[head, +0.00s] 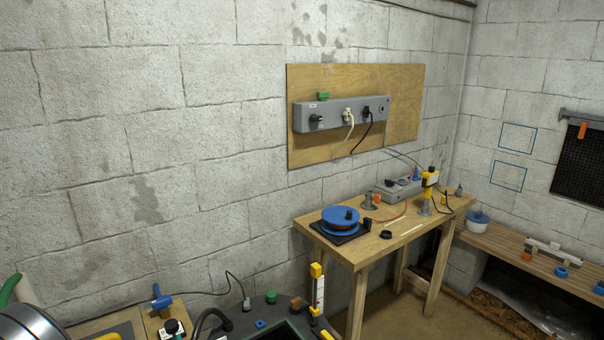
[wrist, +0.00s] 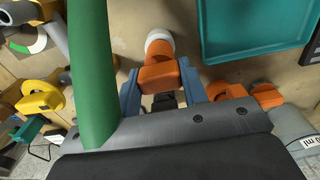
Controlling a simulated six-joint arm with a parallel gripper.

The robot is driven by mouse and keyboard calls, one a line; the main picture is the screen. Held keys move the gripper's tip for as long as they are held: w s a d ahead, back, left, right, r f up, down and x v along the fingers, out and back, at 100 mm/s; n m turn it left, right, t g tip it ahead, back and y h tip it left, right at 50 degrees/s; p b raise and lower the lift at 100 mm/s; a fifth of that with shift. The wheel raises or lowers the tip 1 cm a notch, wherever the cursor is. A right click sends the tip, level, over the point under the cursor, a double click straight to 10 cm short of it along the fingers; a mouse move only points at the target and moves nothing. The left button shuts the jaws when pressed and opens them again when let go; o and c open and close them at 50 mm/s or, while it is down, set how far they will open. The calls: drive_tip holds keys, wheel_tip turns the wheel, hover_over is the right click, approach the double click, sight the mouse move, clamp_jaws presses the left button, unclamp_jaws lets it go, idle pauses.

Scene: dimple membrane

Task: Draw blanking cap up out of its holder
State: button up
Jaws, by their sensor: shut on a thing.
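In the wrist view my gripper (wrist: 161,88) has its two blue-grey fingers closed on either side of an orange piece (wrist: 160,75), which I take to be the blanking cap. A dark part shows just below it, between the fingers. A round orange part with a white rim (wrist: 158,43) shows just beyond it, and I cannot tell whether the two are joined. The holder cannot be made out clearly, nor whether the cap is still seated. I cannot make out the gripper or the cap in the head view.
A thick green tube (wrist: 90,70) runs close along the gripper's left. A teal tray (wrist: 262,40) lies at upper right, with another orange part (wrist: 264,95) below it. A yellow part (wrist: 40,98) is at left. In the head view, a wooden table (head: 400,235) stands by the wall.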

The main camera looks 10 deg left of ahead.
drive_tip(key=shift+r, duration=0.85)
drive_tip(key=shift+r, duration=0.1)
drive_tip(key=shift+r, duration=1.9)
drive_tip(key=shift+o, duration=0.6)
